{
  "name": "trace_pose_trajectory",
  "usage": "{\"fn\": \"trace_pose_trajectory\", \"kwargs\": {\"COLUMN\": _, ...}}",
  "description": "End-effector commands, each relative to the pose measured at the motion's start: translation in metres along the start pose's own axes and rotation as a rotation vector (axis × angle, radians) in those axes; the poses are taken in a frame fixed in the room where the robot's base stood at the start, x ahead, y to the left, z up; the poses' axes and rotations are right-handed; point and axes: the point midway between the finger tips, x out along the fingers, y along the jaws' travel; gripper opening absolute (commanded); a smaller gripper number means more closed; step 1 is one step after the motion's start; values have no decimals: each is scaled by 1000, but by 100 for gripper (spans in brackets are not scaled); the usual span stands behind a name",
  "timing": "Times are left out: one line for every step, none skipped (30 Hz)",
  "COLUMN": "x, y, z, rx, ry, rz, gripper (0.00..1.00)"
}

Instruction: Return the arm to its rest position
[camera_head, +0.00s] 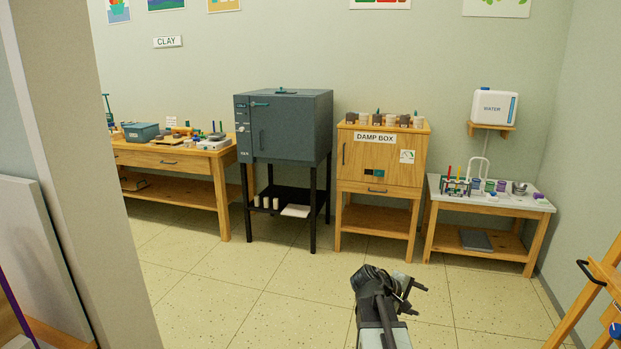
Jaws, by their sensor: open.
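My gripper (413,292) shows at the bottom, right of the middle, at the end of my dark arm. It is over the tiled floor in the picture, with its jaws pointing to the right. The jaws are open, and I see nothing between them. The lower part of my arm runs out of the bottom edge of the view.
A kiln-like dark cabinet (283,130), a wooden damp box (380,160), a clay bench (175,160) and a white-topped table (490,200) stand along the back wall. A pale partition (75,150) is close at left, a wooden easel (590,290) at right. The middle floor (240,290) is clear.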

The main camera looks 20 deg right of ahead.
Motion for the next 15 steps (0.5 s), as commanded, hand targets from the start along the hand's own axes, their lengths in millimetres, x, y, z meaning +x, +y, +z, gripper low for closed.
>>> {"fn": "trace_pose_trajectory", "kwargs": {"x": -28, "y": -30, "z": -24, "rx": 10, "ry": 55, "rz": -53, "gripper": 59}}
{"fn": "trace_pose_trajectory", "kwargs": {"x": -42, "y": -48, "z": -36, "rx": 22, "ry": 85, "rz": -92, "gripper": 59}}
{"fn": "trace_pose_trajectory", "kwargs": {"x": -62, "y": -72, "z": -50, "rx": 37, "ry": 119, "rz": -147, "gripper": 59}}
{"fn": "trace_pose_trajectory", "kwargs": {"x": -76, "y": -90, "z": -59, "rx": 48, "ry": 142, "rz": -190, "gripper": 59}}
{"fn": "trace_pose_trajectory", "kwargs": {"x": -90, "y": -108, "z": -67, "rx": 60, "ry": 161, "rz": -233, "gripper": 59}}
{"fn": "trace_pose_trajectory", "kwargs": {"x": -108, "y": -129, "z": -75, "rx": 75, "ry": 182, "rz": -290, "gripper": 59}}
{"fn": "trace_pose_trajectory", "kwargs": {"x": -120, "y": -145, "z": -80, "rx": 86, "ry": 194, "rz": -333, "gripper": 59}}
{"fn": "trace_pose_trajectory", "kwargs": {"x": -132, "y": -159, "z": -83, "rx": 99, "ry": 203, "rz": -376, "gripper": 59}}
{"fn": "trace_pose_trajectory", "kwargs": {"x": -146, "y": -178, "z": -87, "rx": 114, "ry": 212, "rz": -432, "gripper": 59}}
{"fn": "trace_pose_trajectory", "kwargs": {"x": -156, "y": -191, "z": -88, "rx": 126, "ry": 216, "rz": -475, "gripper": 59}}
{"fn": "trace_pose_trajectory", "kwargs": {"x": -167, "y": -204, "z": -89, "rx": 140, "ry": 217, "rz": -518, "gripper": 59}}
{"fn": "trace_pose_trajectory", "kwargs": {"x": -180, "y": -220, "z": -89, "rx": 160, "ry": 214, "rz": -578, "gripper": 59}}
{"fn": "trace_pose_trajectory", "kwargs": {"x": -188, "y": -231, "z": -87, "rx": 177, "ry": 209, "rz": -626, "gripper": 59}}
{"fn": "trace_pose_trajectory", "kwargs": {"x": -197, "y": -242, "z": -85, "rx": 198, "ry": 197, "rz": -679, "gripper": 59}}
{"fn": "trace_pose_trajectory", "kwargs": {"x": -208, "y": -257, "z": -80, "rx": 236, "ry": 175, "rz": -757, "gripper": 59}}
